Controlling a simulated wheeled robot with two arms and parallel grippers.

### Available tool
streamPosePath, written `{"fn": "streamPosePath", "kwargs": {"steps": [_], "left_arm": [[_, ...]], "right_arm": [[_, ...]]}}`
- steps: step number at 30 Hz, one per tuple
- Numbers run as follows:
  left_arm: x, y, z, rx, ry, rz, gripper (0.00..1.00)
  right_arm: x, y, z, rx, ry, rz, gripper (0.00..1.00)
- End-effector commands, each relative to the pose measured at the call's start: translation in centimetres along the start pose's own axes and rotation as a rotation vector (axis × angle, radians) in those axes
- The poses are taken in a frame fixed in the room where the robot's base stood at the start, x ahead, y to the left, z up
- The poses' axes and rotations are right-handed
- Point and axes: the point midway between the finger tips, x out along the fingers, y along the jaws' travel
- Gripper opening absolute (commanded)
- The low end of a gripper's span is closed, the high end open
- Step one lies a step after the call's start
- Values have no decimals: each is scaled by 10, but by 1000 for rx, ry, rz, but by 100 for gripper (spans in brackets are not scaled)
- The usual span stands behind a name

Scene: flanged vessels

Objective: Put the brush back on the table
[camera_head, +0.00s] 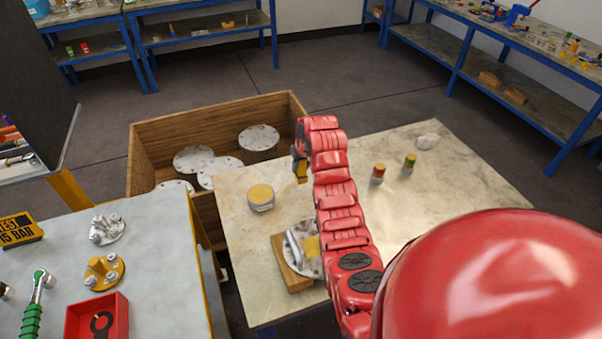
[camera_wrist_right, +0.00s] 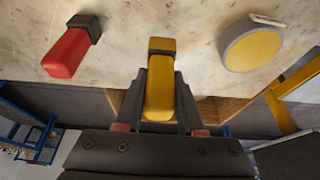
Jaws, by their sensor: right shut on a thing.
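The brush (camera_wrist_right: 160,85), a yellow block-like piece with a dark end, is held between the fingers of my right gripper (camera_wrist_right: 160,92) in the right wrist view. In the head view the brush (camera_head: 301,172) hangs upright below my right gripper (camera_head: 300,156), near the far left part of the stone-topped table (camera_head: 455,190). It appears to be above the tabletop; I cannot tell whether its lower end touches. My left gripper is not in view.
A flange on a wooden block (camera_head: 291,270) lies nearer. A red, dark-ended piece (camera_wrist_right: 70,50) shows in the wrist view. A wooden crate (camera_head: 215,117) adjoins the table.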

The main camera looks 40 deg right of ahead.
Motion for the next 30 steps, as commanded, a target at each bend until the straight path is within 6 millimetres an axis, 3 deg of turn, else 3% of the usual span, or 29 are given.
{"fn": "streamPosePath", "kwargs": {"steps": [9,19,20,21,25,30], "left_arm": [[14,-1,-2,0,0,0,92],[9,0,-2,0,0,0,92],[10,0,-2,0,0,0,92],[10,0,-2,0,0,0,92],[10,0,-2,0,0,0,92],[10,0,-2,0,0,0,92]], "right_arm": [[35,-1,15,1,-1,-1,0],[40,0,16,1,2,0,0],[39,0,16,1,2,0,39],[39,0,16,1,2,0,46],[38,0,16,1,2,0,67],[38,0,16,1,2,0,67]]}}
